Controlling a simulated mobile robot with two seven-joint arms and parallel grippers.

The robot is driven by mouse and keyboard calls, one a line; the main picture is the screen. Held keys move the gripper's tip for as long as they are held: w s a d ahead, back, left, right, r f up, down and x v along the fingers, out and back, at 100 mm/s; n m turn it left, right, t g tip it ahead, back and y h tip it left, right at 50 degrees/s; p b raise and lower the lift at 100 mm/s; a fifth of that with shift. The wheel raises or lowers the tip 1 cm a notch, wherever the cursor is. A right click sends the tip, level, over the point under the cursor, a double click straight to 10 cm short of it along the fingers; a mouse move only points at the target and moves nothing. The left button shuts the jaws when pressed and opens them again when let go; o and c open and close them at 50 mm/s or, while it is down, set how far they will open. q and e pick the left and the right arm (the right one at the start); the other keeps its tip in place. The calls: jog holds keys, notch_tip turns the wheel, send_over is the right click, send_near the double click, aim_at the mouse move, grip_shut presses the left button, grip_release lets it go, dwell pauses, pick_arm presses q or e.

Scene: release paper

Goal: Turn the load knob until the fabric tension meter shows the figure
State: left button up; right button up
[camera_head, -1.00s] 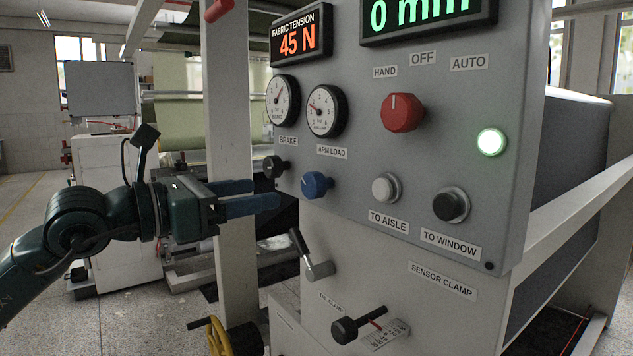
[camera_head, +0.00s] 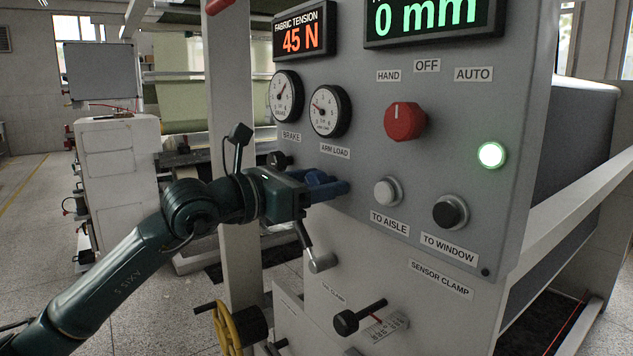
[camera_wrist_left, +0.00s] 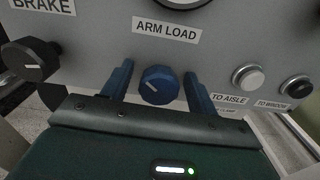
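The blue load knob (camera_wrist_left: 158,86) sits under the ARM LOAD label on the grey panel. In the left wrist view it stands between the two blue fingers of my left gripper (camera_wrist_left: 158,88), with a gap on each side. In the head view my left gripper (camera_head: 328,186) is at the knob, and its fingers largely hide the knob. The fabric tension meter (camera_head: 303,35) reads 45 N in orange. My right gripper is not recognisable in these views.
The black brake knob (camera_head: 279,160) is just left of the load knob. The TO AISLE button (camera_head: 388,191) and TO WINDOW button (camera_head: 450,212) are to the right. A grey lever (camera_head: 319,260) and a yellow handwheel (camera_head: 226,330) are below. A red selector (camera_head: 405,121) is above.

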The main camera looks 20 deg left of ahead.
pick_arm(q)
jog(key=c, duration=0.9)
jog(key=shift+f+m+b, duration=0.3)
jog(key=shift+m+b, duration=0.2)
jog(key=shift+b, duration=0.55)
jog(key=shift+c, duration=0.2)
jog(key=shift+r+m+b, duration=0.15)
jog(key=shift+m+b, duration=0.3)
jog(key=shift+m, duration=0.05)
jog(key=shift+r, duration=0.1)
jog(key=o, duration=1)
pick_arm(e)
jog(key=shift+w+a+f+m, duration=0.15)
jog(key=shift+f+m, duration=0.15)
jog(key=shift+f, duration=0.5)
pick_arm(q)
jog(key=shift+s, duration=0.1)
